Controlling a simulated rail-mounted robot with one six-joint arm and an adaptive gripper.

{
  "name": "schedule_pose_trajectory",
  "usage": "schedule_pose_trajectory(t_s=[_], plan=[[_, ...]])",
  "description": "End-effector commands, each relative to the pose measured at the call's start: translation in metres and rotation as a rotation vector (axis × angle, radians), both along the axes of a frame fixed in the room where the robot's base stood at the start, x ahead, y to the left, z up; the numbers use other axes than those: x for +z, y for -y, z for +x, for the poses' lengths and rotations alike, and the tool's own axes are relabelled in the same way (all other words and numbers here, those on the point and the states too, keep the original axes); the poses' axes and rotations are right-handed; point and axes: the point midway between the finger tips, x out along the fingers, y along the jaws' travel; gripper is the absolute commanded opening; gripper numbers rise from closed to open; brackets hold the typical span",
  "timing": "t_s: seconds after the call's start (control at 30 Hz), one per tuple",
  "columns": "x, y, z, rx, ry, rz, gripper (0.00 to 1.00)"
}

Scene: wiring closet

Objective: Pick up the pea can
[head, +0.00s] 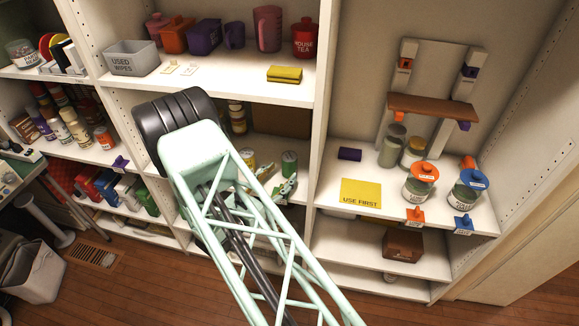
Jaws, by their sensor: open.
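A green can (289,163) stands on the middle shelf of the centre bay, in the head view. It may be the pea can, but its label is too small to read. A yellow can (247,158) stands to its left, partly behind my arm. My gripper (278,181) is pale green and looks open, just in front of and below the green can. I see nothing between its fingers. I cannot tell whether it touches the can. My arm covers much of this shelf.
Shelf uprights stand on both sides of the centre bay, and an upper shelf with a grey wipes bin (131,58) and a yellow sponge (285,74) overhangs it. To the right are a yellow mat (361,194) and lidded jars (420,183).

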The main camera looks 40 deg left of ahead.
Motion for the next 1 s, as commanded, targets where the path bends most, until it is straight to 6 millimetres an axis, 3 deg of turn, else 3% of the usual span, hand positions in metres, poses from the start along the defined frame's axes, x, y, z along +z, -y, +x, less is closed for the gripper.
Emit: schedule_pose_trajectory(t_s=[0.47, 1.0], plan=[[0.000, 0.000, 0.006, 0.000, 0.000, 0.000, 0.49], [0.000, -0.003, 0.058, 0.000, 0.001, 0.001, 0.49]])
